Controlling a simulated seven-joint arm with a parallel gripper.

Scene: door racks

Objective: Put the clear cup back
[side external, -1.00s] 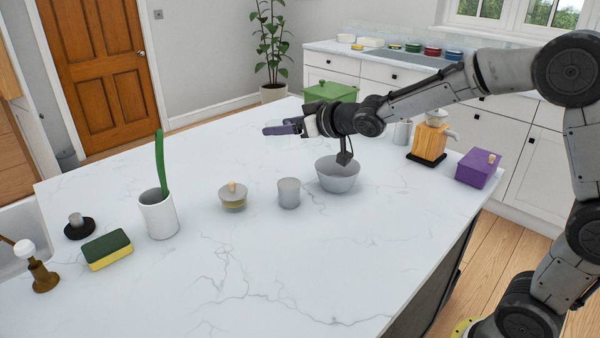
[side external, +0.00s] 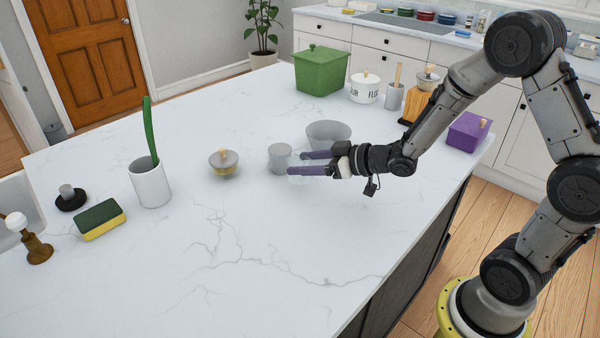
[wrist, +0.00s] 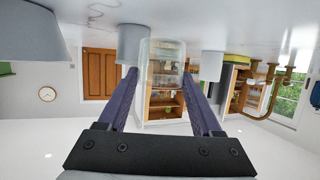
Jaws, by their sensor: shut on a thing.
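The clear cup (wrist: 163,62) is see-through and sits between my gripper's two purple fingers in the wrist view, which looks upside down. In the side external view the cup (side external: 299,180) is a faint outline between the fingers, low over the marble counter. I cannot tell for sure whether its base touches the counter. My gripper (side external: 297,162) lies almost level, shut on the cup; it also shows in the wrist view (wrist: 160,80). A grey cup (side external: 279,158) stands just left of the fingertips.
A grey bowl (side external: 328,133) stands right behind the gripper. A lidded bowl (side external: 224,162) and a white holder (side external: 150,185) with a green handle stand left. The front counter is clear.

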